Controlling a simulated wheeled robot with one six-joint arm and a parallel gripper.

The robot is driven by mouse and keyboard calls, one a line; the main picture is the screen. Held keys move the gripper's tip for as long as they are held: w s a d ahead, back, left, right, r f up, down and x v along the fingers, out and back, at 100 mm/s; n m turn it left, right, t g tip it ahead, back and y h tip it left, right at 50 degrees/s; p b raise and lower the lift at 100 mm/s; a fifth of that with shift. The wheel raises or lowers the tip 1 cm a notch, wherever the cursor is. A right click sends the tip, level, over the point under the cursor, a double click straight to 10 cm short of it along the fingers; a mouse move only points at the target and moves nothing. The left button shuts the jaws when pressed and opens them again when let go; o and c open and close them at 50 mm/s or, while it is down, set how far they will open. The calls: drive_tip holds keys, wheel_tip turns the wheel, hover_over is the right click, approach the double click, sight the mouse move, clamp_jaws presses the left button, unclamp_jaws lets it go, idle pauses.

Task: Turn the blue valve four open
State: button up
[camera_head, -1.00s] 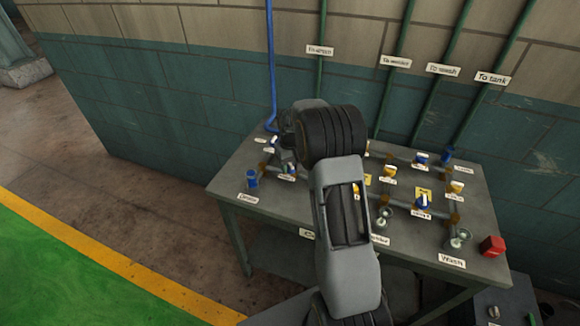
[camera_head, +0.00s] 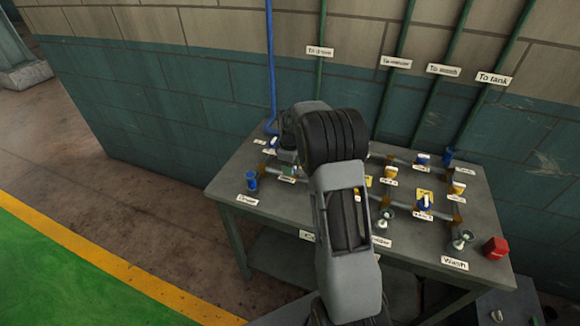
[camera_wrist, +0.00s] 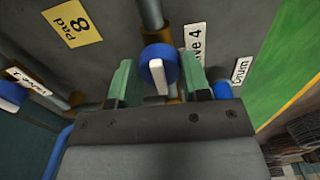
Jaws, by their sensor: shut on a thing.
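The blue valve four (camera_wrist: 150,52) is a round blue knob with a white handle bar on a brass fitting. It sits between the two green fingers of my gripper (camera_wrist: 158,66) in the wrist view. My gripper is shut on it, with one finger on each side. The white handle points down toward my gripper in that view. Its partly hidden label (camera_wrist: 194,42) ends in "ve 4". In the head view my own arm hides most of the gripper and the valve.
The grey bench (camera_head: 228,205) carries pipes, yellow and blue valves, and a red block (camera_head: 495,247) at the right. In the wrist view a blue part (camera_wrist: 222,90) by the Drum label (camera_wrist: 241,70) stands just right of the right finger. Another blue valve (camera_wrist: 12,94) is at left.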

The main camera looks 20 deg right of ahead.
drive_tip(key=shift+n, duration=0.3)
idle(0.4)
drive_tip(key=o, duration=0.9)
wheel_tip(320, 180, up, 14)
drive_tip(key=shift+f, duration=0.1)
idle(0.4)
